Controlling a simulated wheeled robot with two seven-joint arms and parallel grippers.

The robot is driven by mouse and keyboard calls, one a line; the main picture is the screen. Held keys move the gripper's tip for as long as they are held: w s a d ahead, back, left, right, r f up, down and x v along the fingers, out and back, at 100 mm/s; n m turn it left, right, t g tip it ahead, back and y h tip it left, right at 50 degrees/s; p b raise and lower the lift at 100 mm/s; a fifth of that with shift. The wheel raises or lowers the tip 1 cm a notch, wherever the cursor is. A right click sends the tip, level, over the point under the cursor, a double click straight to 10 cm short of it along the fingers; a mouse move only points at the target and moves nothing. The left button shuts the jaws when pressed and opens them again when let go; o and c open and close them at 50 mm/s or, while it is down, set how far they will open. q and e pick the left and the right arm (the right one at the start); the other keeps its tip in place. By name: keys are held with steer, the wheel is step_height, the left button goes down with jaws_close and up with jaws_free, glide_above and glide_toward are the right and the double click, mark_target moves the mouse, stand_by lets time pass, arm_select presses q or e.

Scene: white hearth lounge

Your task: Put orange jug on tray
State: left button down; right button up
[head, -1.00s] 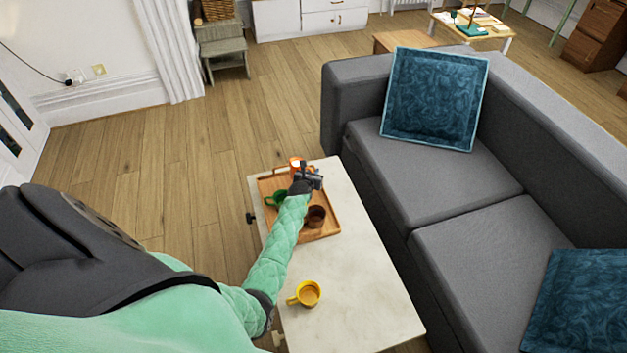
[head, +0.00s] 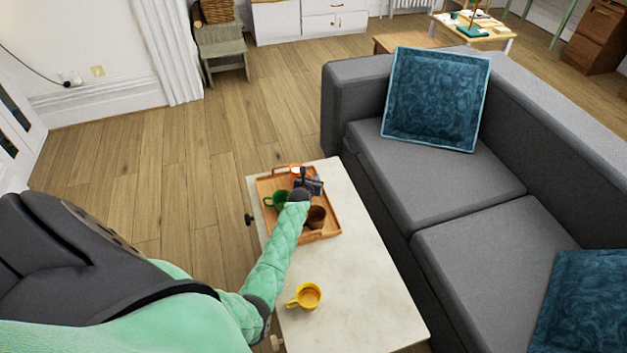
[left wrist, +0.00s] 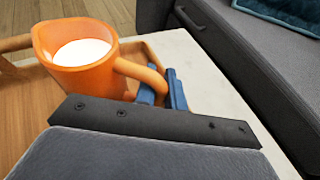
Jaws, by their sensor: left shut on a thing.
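The orange jug (head: 297,169), filled with something white, is upright over the far end of the wooden tray (head: 331,213). My left gripper (head: 308,182) is shut on its handle. In the left wrist view the jug (left wrist: 85,72) is left of the blue fingertips (left wrist: 166,89), which hold the handle at its right side. The tray's rim shows behind it. I cannot tell whether the jug's base touches the tray, since the gripper and the jug itself hide it. My right gripper is not in view.
A green mug (head: 271,200) and a brown cup (head: 316,218) stand on the tray. A yellow mug (head: 308,296) stands on the pale table (head: 365,300) in front. The grey sofa (head: 465,185) lies close along the table's right side.

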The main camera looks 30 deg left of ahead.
arm_select(q)
steer(key=shift+f, duration=0.1)
steer(key=c, duration=1.5)
jaws_free()
